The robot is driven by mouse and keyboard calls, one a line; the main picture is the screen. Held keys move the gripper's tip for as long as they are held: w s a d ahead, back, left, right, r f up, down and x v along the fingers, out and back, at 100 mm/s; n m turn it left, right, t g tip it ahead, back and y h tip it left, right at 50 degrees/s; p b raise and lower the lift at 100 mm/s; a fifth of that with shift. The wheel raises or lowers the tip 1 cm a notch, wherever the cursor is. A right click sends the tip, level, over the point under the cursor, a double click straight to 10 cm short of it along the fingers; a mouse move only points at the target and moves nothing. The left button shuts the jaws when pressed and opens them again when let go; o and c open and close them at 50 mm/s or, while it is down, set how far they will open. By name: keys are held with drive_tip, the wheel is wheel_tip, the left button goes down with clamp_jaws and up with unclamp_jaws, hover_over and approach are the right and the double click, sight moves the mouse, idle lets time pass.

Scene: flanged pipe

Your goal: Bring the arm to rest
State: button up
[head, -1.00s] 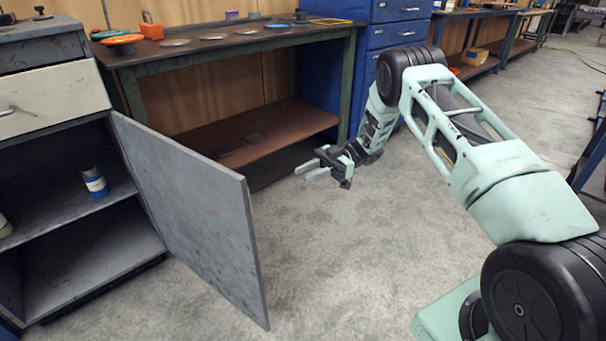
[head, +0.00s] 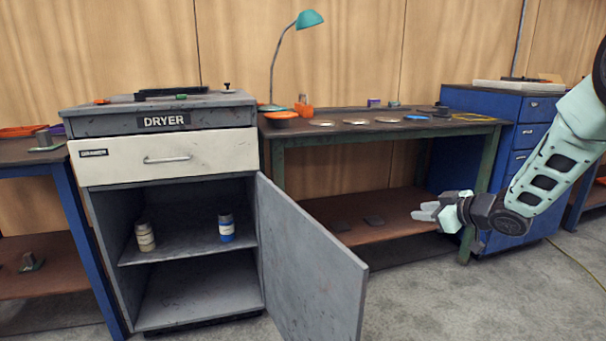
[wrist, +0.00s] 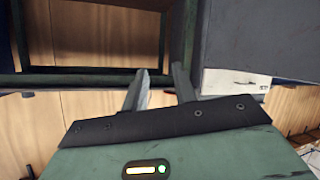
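My gripper (head: 424,211) is held out in the air in front of the workbench at the right of the head view, pointing left. Its two grey fingers are apart with nothing between them, as the wrist view (wrist: 161,76) also shows. My pale green arm (head: 550,165) reaches in from the right edge. The gripper is to the right of the open cabinet door (head: 312,262), clear of it.
The dryer cabinet (head: 165,122) has an open lower compartment with a beige bottle (head: 145,237) and a blue bottle (head: 226,228) on its shelf. A workbench (head: 390,127) carries several discs. Blue drawers (head: 536,110) stand right.

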drive_tip(key=s+d+f+m+g+h, duration=0.1)
drive_tip(key=s+m+g+h, duration=0.7)
drive_tip(key=s, duration=2.3)
drive_tip(key=s+a+r+n+g+y, duration=0.25)
drive_tip(key=s+a+n, duration=0.45)
drive_tip(key=s+a, duration=1)
drive_tip(key=w+a+r+p, duration=0.1)
drive_tip(key=w+r+p, duration=0.2)
drive_tip(key=r+p, duration=2.3)
drive_tip(key=shift+r+m+g+p, duration=0.35)
drive_tip(key=shift+m+g+p, duration=0.1)
drive_tip(key=shift+p, duration=0.15)
drive_tip(key=shift+a+h, duration=0.15)
drive_tip(key=shift+h, duration=0.1)
